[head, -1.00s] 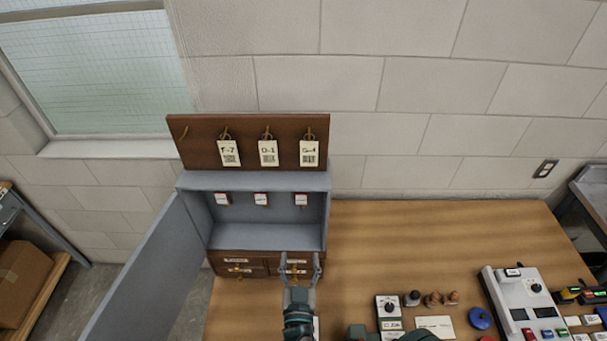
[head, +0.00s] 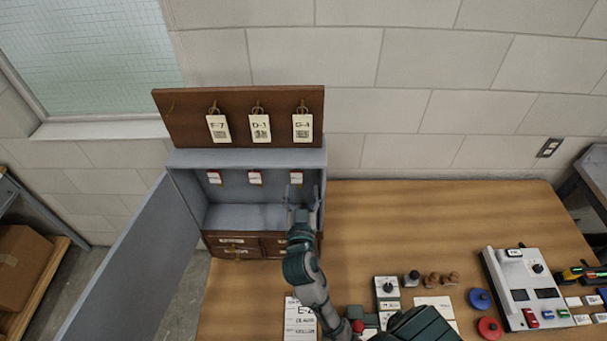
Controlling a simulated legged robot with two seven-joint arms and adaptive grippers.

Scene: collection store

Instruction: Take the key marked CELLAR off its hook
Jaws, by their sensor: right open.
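A grey key cabinet (head: 246,158) stands open at the back left of the table. My left gripper is not in view.
The cabinet door (head: 130,265) is swung out left. Above is a brown board (head: 180,118) with three larger tags. Drawers (head: 232,246) sit below the cabinet. A grey console (head: 520,285), knobs and discs occupy the front right. The table's back middle (head: 420,215) is clear.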

